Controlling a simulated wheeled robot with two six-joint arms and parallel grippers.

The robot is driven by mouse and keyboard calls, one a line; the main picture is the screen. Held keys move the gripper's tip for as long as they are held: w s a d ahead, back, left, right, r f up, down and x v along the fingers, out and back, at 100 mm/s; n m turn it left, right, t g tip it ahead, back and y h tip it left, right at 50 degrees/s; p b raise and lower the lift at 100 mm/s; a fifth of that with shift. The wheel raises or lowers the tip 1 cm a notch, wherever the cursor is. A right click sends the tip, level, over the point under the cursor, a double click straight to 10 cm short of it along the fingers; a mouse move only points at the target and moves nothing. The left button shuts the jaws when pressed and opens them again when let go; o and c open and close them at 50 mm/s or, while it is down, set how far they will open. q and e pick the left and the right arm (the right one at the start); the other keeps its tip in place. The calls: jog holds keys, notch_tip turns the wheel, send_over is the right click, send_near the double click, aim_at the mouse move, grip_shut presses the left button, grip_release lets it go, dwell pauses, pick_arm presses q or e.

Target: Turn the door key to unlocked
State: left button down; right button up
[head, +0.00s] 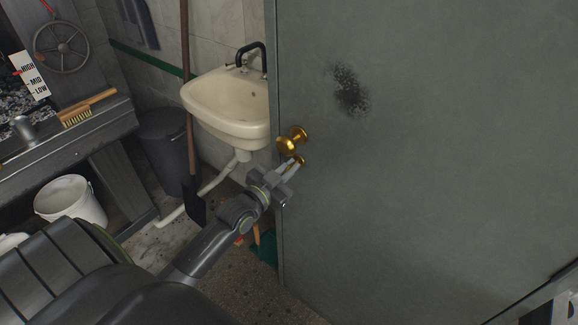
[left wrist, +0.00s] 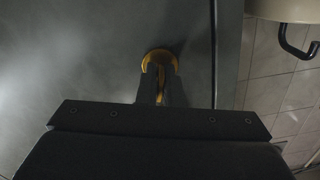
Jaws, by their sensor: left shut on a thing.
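The grey-green door (head: 420,150) fills the right half of the head view. A brass knob (head: 291,139) sticks out near its left edge. Just below the knob is a brass key and lock plate (head: 299,160), mostly covered by my gripper. My left gripper (head: 292,168) is at the door, its fingers shut on the key. In the left wrist view the two fingers (left wrist: 161,85) close over the brass key, in front of a round brass plate (left wrist: 158,57). The angle of the key is hard to tell. My right gripper is not in view.
A cream sink (head: 228,108) with a black tap hangs on the tiled wall left of the door. A long-handled shovel (head: 190,130), a dark bin (head: 165,140) and a white bucket (head: 70,200) stand further left, by a bench with a brush (head: 88,106).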

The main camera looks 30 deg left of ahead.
pick_arm(q)
jog(key=shift+n+p, duration=0.3)
jog(key=shift+n, duration=1.3)
jog(key=c, duration=1.6)
grip_release()
jog(key=shift+s, duration=0.1)
jog(key=s, duration=0.5)
jog(key=s+a, duration=0.1)
jog(key=s, duration=1.1)
jog(key=shift+s+a, duration=0.1)
jog(key=shift+a, duration=0.1)
